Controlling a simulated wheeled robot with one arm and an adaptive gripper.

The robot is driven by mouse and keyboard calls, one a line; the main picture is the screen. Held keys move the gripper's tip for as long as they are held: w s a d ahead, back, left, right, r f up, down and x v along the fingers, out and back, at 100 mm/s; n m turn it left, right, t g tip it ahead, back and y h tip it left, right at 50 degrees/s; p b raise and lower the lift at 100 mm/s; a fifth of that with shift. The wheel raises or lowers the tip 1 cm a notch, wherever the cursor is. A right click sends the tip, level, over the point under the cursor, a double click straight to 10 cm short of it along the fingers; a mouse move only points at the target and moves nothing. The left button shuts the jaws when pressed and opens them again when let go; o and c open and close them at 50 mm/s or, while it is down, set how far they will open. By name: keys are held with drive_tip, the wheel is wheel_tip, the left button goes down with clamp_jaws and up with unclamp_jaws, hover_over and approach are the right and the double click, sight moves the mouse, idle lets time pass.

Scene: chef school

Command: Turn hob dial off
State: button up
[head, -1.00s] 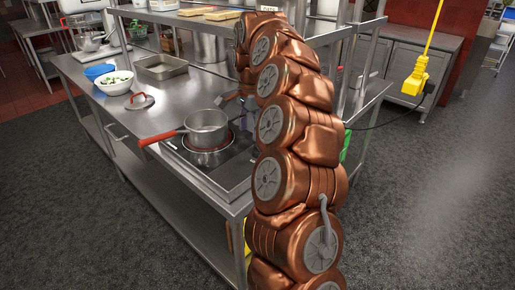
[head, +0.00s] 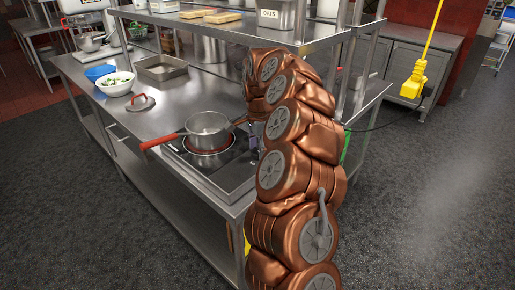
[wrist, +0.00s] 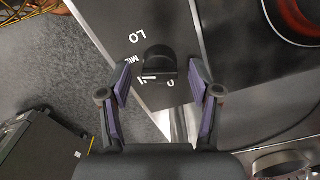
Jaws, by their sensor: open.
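The hob (head: 232,172) is a black glass top set in the steel counter. Its burner (wrist: 299,18) glows red in the wrist view. In the head view my arm hides the dial and most of my gripper.
A lid (head: 140,103), a white bowl (head: 116,88) and a metal tray (head: 161,68) stand farther left on the counter. A shelf (head: 235,28) hangs above.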

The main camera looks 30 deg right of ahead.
drive_tip(key=shift+f, duration=0.35)
drive_tip(key=c, duration=1.1)
drive_tip(key=shift+c, duration=0.2)
